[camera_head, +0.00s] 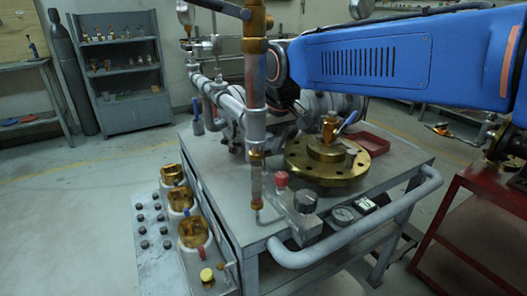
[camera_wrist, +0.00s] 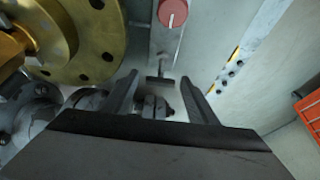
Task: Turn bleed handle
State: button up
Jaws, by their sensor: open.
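In the wrist view, a small dark T-shaped handle (camera_wrist: 160,81) sits at the end of a light grey fitting, below a round red knob (camera_wrist: 172,12). It looks like the bleed handle, though I cannot be sure. My gripper (camera_wrist: 160,79) is open and empty, with one finger on each side of the dark bar in the picture. I cannot tell the depth gap, and no contact shows. My gripper's fingers cannot be made out there.
A brass flange (camera_head: 327,172) lies on the grey table, also at the upper left of the wrist view (camera_wrist: 88,50). A vertical pipe (camera_head: 255,120) stands close by. A red cart (camera_head: 470,225) is at right.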

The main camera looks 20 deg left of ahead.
jog(key=shift+w+a+f, duration=0.1)
jog(key=shift+f, duration=0.3)
jog(key=c, duration=1.1)
jog(key=shift+o, duration=0.2)
